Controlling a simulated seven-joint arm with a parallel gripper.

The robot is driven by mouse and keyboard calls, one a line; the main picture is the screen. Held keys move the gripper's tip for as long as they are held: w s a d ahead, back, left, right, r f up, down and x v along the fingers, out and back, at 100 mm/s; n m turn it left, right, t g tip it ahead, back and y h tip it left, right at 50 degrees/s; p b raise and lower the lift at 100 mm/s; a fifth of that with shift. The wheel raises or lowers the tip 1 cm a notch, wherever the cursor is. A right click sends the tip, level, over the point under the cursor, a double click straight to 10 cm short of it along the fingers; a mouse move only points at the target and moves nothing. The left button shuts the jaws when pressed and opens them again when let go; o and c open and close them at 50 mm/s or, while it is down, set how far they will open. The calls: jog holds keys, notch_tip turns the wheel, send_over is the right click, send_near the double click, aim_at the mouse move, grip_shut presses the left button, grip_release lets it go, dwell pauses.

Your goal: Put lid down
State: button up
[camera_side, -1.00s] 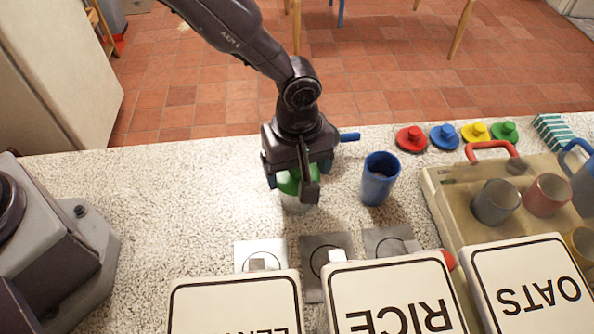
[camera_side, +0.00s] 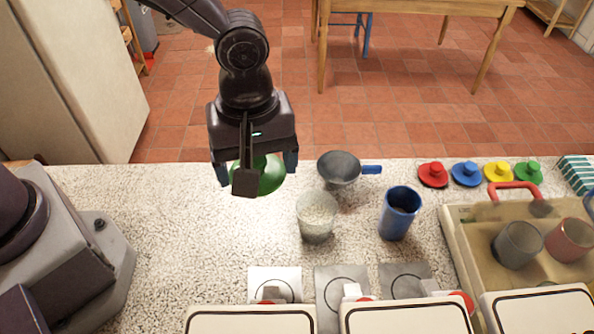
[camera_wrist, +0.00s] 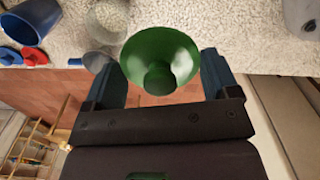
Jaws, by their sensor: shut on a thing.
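My gripper (camera_side: 255,172) is shut on a round green lid (camera_side: 268,176) and holds it above the counter, left of the jar. In the wrist view the lid (camera_wrist: 160,55) shows with its knob between my two fingers (camera_wrist: 162,84). The gripper partly hides the lid in the side view.
A grey scoop or funnel (camera_side: 340,170) with a blue handle lies behind the jar. A blue cup (camera_side: 398,214) stands to the right. Red, blue, yellow and green lids (camera_side: 433,174) line the back edge. A tray (camera_side: 480,262) holds mugs. The speckled counter (camera_side: 150,215) is clear at left.

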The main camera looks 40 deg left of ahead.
jog(key=s+a+r, duration=0.2)
jog(key=s+a, duration=0.1)
jog(key=s, duration=0.1)
jog(key=s+a+f, duration=0.2)
jog(key=a+f, duration=0.5)
jog(key=a, duration=0.4)
jog(key=w+d+f, duration=0.1)
jog(key=w+f, duration=0.2)
jog(key=w, duration=0.1)
jog(key=w+d+f, duration=0.1)
jog(key=w+f, duration=0.1)
jog(key=w, duration=0.3)
jog(key=w+d+f, duration=0.1)
jog(key=w+f, duration=0.2)
jog(key=w, duration=0.1)
jog(key=shift+w+d+f, duration=0.2)
jog(key=shift+w+f, duration=0.25)
jog(key=shift+f, duration=0.05)
jog(key=shift+w+d+f, duration=0.1)
jog(key=shift+w+f, duration=0.1)
jog(key=shift+f, duration=1.55)
